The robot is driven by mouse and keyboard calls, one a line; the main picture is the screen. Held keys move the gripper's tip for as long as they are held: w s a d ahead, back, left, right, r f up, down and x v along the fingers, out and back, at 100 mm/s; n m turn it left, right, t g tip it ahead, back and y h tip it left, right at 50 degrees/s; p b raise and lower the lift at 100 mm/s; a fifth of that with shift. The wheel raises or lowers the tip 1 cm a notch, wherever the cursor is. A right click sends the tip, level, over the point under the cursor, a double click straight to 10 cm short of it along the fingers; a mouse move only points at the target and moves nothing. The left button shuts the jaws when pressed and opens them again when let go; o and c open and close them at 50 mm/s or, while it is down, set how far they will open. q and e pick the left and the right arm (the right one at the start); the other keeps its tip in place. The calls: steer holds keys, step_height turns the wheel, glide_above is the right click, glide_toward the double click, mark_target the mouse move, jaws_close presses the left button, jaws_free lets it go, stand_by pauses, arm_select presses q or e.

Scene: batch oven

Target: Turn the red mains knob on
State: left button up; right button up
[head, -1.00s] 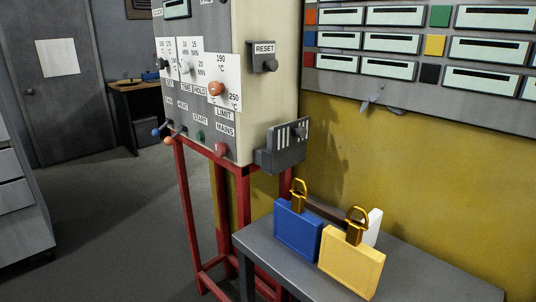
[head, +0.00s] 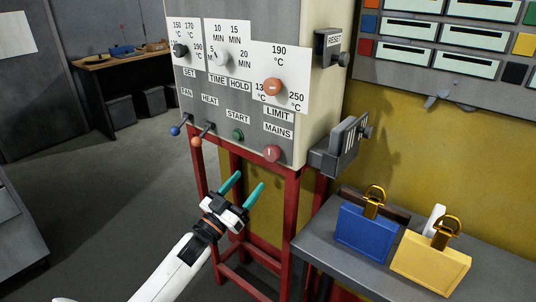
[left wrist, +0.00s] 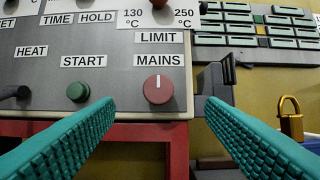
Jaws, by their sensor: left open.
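The red mains knob (head: 271,153) is at the lower right of the panel front, under the MAINS label. In the left wrist view the mains knob (left wrist: 158,89) shows its white mark upright, near the top of its face. My left gripper (head: 245,183) is open and empty, below and in front of the panel, with its teal fingers pointing up toward it. In the left wrist view the left gripper's fingers (left wrist: 155,106) stand apart on either side of the knob, with the knob seen beyond them and not held. My right gripper is not in view.
A green start button (head: 238,135) sits left of the knob, and an orange limit knob (head: 273,87) above it. A grey box (head: 338,147) juts from the panel's right side.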

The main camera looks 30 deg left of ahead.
mark_target(269, 155)
arm_select(q)
steer(key=p+x, duration=0.2)
steer(key=x, duration=0.7)
steer(key=shift+w+a, duration=0.15)
steer(key=shift+w, duration=0.4)
steer(key=shift+w+r+p, duration=0.1)
steer(key=shift+w+p, duration=0.1)
steer(key=shift+p, duration=0.1)
steer(key=c, duration=0.9)
steer(key=shift+c, duration=0.2)
